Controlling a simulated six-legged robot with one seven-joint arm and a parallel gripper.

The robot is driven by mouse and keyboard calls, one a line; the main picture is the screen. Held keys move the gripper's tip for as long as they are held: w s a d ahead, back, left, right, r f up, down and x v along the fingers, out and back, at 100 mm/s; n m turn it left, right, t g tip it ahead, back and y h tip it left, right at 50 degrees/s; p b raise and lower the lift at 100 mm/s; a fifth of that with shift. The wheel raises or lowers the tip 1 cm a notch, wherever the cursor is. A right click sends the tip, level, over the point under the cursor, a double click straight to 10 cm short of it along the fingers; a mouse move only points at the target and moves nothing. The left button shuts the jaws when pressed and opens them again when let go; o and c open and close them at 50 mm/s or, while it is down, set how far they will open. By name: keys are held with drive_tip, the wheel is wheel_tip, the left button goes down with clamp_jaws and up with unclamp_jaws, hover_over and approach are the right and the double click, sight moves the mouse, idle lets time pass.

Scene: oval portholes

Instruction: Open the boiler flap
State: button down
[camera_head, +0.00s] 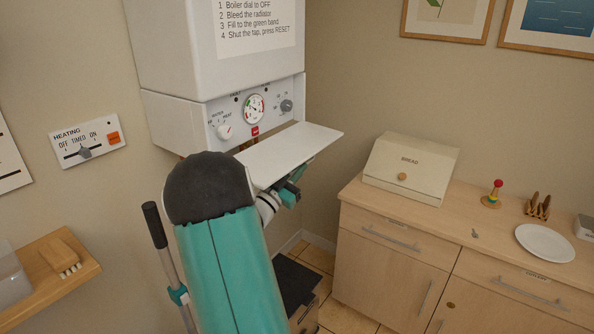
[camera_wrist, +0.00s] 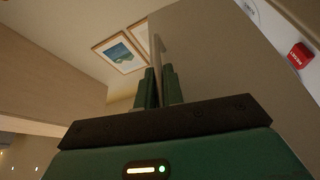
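The boiler flap (camera_head: 292,153) is a white panel swung down and out from the bottom of the white boiler (camera_head: 210,50). It lies about level, and the dials and red button behind it are exposed. My gripper (camera_head: 290,190) is under the flap's front edge, partly hidden by my arm and the flap. In the wrist view, the two green fingers of my gripper (camera_wrist: 160,86) stand close on both sides of a thin lip (camera_wrist: 157,55) of the flap. The flap's broad face (camera_wrist: 210,60) fills the middle right.
The boiler panel has a gauge (camera_head: 254,108), a red and white knob (camera_head: 224,131) and a red reset button (camera_wrist: 300,55). A counter (camera_head: 440,210) with a bread box (camera_head: 410,168) stands to the right. A wooden shelf (camera_head: 45,270) is at lower left.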

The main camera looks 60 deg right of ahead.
sight(299, 156)
drive_tip(key=r+n, duration=0.1)
drive_tip(key=r+n+t, duration=0.1)
drive_tip(key=r, duration=0.1)
drive_tip(key=r+n, duration=0.1)
drive_tip(key=shift+s+a+r+n+t+h, duration=0.1)
drive_tip(key=shift+s+r+n+t+h, duration=0.05)
drive_tip(key=shift+s+n+t+h, duration=0.2)
drive_tip(key=c, duration=1.5)
unclamp_jaws()
drive_tip(key=v, duration=1.3)
drive_tip(key=shift+w+a, duration=0.1)
drive_tip(key=shift+a, duration=0.35)
